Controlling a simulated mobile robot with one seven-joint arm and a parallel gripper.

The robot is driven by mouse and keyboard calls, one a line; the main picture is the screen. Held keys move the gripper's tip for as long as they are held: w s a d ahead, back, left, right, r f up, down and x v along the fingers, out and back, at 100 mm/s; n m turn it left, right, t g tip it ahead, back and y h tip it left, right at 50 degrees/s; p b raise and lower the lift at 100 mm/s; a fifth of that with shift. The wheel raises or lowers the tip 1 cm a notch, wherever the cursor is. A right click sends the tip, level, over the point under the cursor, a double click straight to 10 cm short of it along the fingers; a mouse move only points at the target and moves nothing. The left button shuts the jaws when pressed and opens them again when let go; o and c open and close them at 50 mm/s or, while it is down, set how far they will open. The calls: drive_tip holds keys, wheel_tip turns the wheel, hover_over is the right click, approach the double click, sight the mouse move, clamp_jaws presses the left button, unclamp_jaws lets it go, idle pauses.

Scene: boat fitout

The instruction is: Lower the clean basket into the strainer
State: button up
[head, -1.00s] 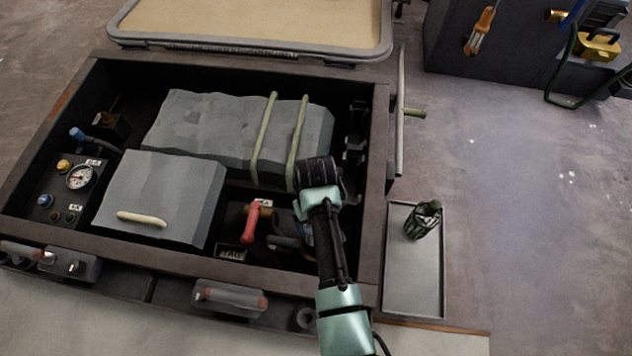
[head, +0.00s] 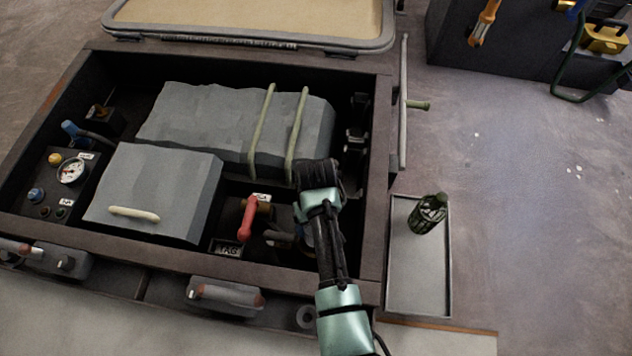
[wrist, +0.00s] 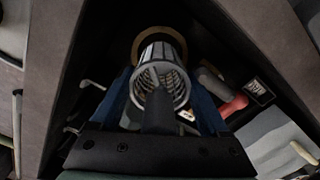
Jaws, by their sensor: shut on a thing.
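The clean basket (wrist: 158,55), a pale metal mesh cylinder, shows in the middle of the wrist view. My gripper (wrist: 160,100) is shut on it, with a blue finger on each side. The strainer's tan round rim (wrist: 150,32) shows just beyond the far end of the basket. The basket covers most of the opening, so I cannot tell whether its end is inside. In the head view my arm reaches into the right part of the open locker and hides the basket and the strainer.
A red-handled valve (head: 248,219) is close left of my arm. Grey strapped block (head: 200,120) and grey box (head: 150,180) fill the locker's left and back. The locker's right wall (head: 376,190) is near.

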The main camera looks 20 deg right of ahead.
drive_tip(key=shift+f+b, duration=2.3)
drive_tip(key=shift+f, duration=1.35)
drive_tip(key=o, duration=1.3)
drive_tip(key=shift+a, duration=0.1)
drive_tip(key=r+p, duration=1)
drive_tip(key=r, duration=0.3)
drive_tip(key=shift+d, duration=0.2)
